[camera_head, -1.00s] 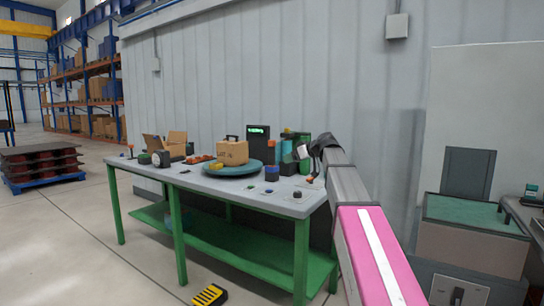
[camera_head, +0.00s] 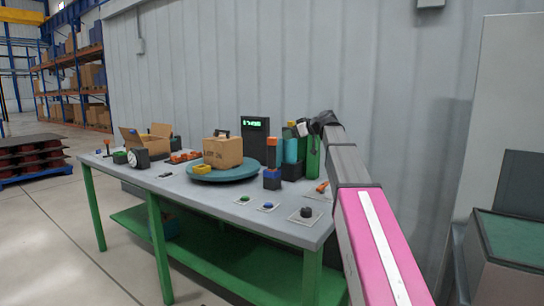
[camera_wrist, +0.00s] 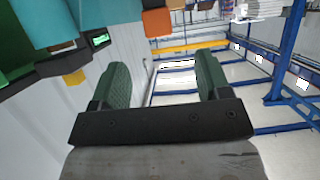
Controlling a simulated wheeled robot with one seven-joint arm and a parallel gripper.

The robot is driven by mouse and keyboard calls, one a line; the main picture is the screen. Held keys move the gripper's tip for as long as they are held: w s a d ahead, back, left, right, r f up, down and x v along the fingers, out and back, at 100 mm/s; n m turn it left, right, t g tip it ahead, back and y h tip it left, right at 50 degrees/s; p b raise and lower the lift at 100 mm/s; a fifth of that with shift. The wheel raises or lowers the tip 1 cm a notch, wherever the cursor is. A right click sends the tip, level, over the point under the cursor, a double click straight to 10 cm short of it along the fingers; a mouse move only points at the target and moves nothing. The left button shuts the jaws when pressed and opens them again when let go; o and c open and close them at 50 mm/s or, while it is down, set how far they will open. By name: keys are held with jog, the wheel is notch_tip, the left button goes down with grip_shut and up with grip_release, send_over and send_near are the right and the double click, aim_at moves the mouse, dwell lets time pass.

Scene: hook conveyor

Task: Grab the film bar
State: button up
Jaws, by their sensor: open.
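No part is plainly recognisable as the film bar, so I cannot tell which thing it is. My gripper shows in the wrist view (camera_wrist: 162,76) as two green pads set wide apart with nothing between them. In the head view, my arm reaches over the right back of the table, and its end is small beside green and teal upright cylinders (camera_head: 290,148). A slim post with orange and blue-black parts (camera_head: 272,165) stands in front of them. A taped cardboard box (camera_head: 223,153) with a dark handle sits on a round teal turntable (camera_head: 205,177).
The grey-topped table (camera_head: 180,192) has green legs and a lower shelf. Buttons (camera_head: 306,213) lie along its front right edge. A lit display (camera_head: 255,125) and an open carton (camera_head: 147,143) stand towards the back. A wall is close behind; floor at the left is open.

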aim_at(276, 138)
jog(key=x, duration=0.5)
jog(key=shift+w+a+f, duration=0.1)
jog(key=shift+w+a, duration=0.15)
jog(key=shift+r+x, duration=0.2)
jog(key=shift+x, duration=2.35)
jog(key=shift+w, duration=0.1)
grip_shut()
jog(key=shift+r, duration=0.15)
